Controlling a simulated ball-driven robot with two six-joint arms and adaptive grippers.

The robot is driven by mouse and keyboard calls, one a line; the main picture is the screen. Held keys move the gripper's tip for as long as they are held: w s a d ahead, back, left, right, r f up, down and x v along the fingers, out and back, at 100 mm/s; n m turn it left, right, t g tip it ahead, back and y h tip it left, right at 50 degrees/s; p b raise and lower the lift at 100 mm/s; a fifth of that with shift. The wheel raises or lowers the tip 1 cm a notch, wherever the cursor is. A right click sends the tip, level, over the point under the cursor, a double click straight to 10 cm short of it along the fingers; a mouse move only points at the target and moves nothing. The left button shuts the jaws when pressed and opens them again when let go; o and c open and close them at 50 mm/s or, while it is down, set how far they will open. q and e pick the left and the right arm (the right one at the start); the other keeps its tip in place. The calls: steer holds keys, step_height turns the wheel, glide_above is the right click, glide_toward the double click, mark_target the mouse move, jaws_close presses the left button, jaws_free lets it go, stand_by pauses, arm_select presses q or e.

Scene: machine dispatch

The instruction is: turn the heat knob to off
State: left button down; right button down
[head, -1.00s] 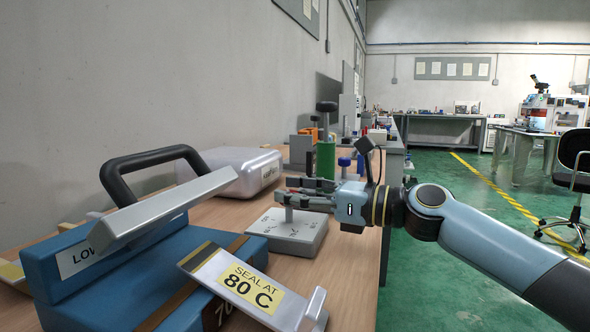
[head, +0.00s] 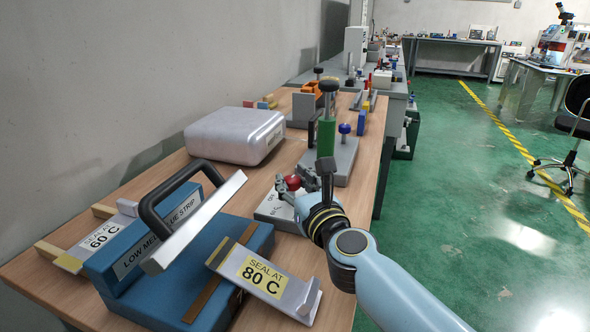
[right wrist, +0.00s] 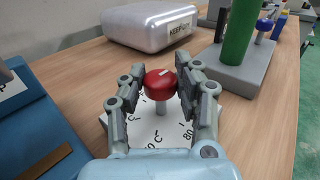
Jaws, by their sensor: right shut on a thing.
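The heat knob (right wrist: 161,84) is a red round knob with a white mark, on a thin post above a white dial plate (right wrist: 146,132) with temperature labels. In the right wrist view the white mark points to the upper right. In the head view the knob (head: 292,182) shows just beyond my right gripper (head: 295,188), and the dial plate (head: 268,208) is partly hidden by it. My right gripper is shut on the knob, one finger at each side in the right wrist view (right wrist: 160,88). My left gripper is not in view.
A blue sealing machine (head: 225,262) with a black handle (head: 150,205) and an "80 C" sign (head: 262,277) stand at front left. A silver case (head: 235,136) is behind. A green cylinder (head: 326,137) on a grey base stands beyond the dial.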

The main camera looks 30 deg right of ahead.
mark_target(293, 181)
steer(key=shift+f+m+h, duration=0.1)
steer(key=shift+m+h, duration=0.5)
steer(key=shift+h, duration=0.3)
steer(key=shift+s+a+f, duration=0.1)
steer(key=c, duration=0.9)
jaws_free()
steer(key=shift+c, duration=0.2)
steer(key=shift+r, duration=0.2)
steer(key=shift+r, duration=4.9)
